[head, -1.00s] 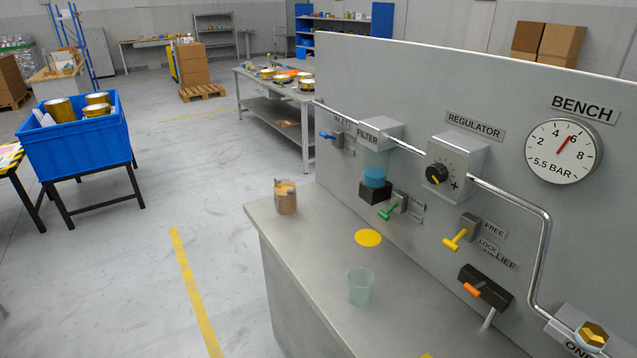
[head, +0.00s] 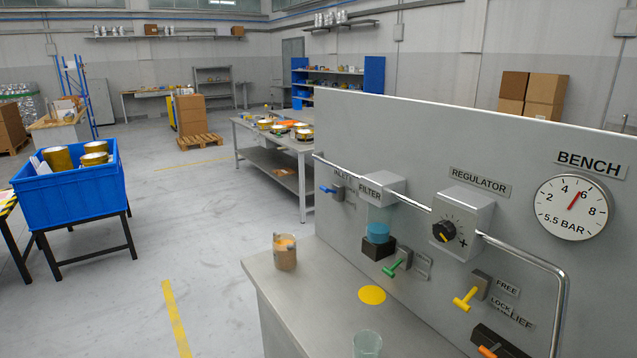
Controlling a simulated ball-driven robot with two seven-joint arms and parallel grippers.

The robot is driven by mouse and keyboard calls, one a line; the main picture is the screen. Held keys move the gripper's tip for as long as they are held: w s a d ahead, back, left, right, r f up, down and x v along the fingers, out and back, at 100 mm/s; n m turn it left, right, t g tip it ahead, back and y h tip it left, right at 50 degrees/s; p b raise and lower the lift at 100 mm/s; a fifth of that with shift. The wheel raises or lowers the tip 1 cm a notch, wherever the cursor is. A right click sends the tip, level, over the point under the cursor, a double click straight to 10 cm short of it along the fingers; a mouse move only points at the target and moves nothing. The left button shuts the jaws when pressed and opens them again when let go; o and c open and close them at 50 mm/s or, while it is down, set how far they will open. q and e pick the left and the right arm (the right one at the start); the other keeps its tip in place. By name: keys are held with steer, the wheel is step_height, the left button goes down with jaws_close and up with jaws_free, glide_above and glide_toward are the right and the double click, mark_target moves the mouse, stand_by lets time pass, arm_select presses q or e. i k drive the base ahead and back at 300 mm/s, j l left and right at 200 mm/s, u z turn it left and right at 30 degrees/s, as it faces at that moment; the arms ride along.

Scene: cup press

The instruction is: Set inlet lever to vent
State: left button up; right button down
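The inlet lever (head: 328,189) is a small blue handle at the left end of the grey panel, in the head view. It sticks out to the left from a dark block under the INLET label (head: 343,178). The smaller label beside it is too small to read. The pipe runs just above it to the filter housing (head: 382,189). Neither of my grippers shows in the head view.
The bench top (head: 315,300) holds a brown-filled jar (head: 285,253), a yellow disc (head: 372,295) and a clear cup (head: 367,345). A green lever (head: 396,267), a yellow lever (head: 466,299) and the regulator knob (head: 443,232) protrude from the panel. Open floor lies left of the bench.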

mark_target(324, 189)
steer(key=i+j+z, duration=0.1)
steer(key=i+j, duration=0.35)
steer(key=j, duration=0.2)
steer(key=i+j+z, duration=0.25)
steer(key=i+j, duration=0.2)
steer(key=j, duration=0.2)
steer(key=i+j, duration=0.2)
steer(key=j, duration=0.2)
steer(key=i+j+z, duration=0.15)
steer(key=j, duration=0.2)
steer(key=i+j, duration=0.2)
steer(key=j, duration=0.2)
steer(key=i+j+z, duration=0.15)
steer(key=j, duration=0.25)
